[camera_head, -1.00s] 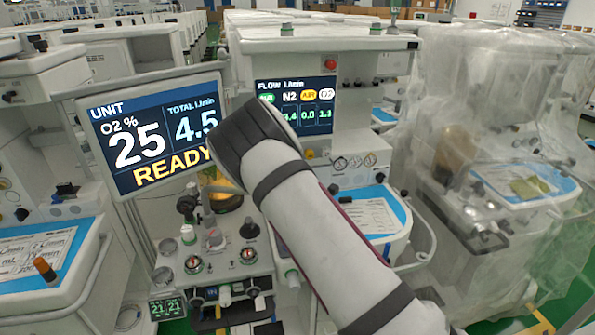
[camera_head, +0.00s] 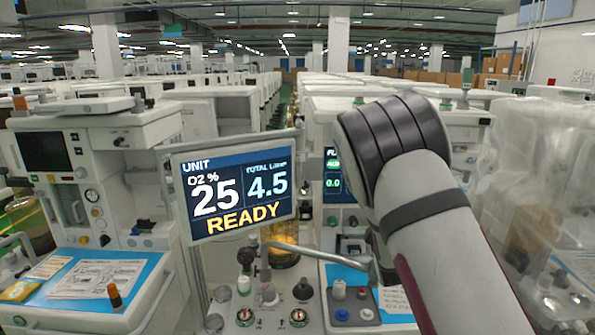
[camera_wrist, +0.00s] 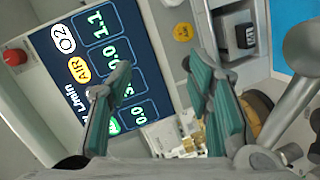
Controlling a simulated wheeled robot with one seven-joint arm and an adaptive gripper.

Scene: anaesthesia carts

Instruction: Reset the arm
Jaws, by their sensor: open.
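My arm (camera_head: 425,190) rises from the lower right of the head view and bends at a dark ribbed joint. My gripper is hidden behind it there. In the wrist view my gripper (camera_wrist: 158,90) shows two green-padded fingers, spread apart with nothing between them. Behind the fingers is a tilted flow screen (camera_wrist: 95,60) with AIR and O2 labels. In the head view, the flow screen (camera_head: 335,182) is partly covered by my arm.
A monitor (camera_head: 238,192) reading 25, 4.5 and READY stands left of my arm. A cart with a blue top (camera_head: 135,305) is at the left. A plastic-covered cart (camera_head: 535,175) is close on the right. A grey curved bar (camera_wrist: 290,110) is near the right finger.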

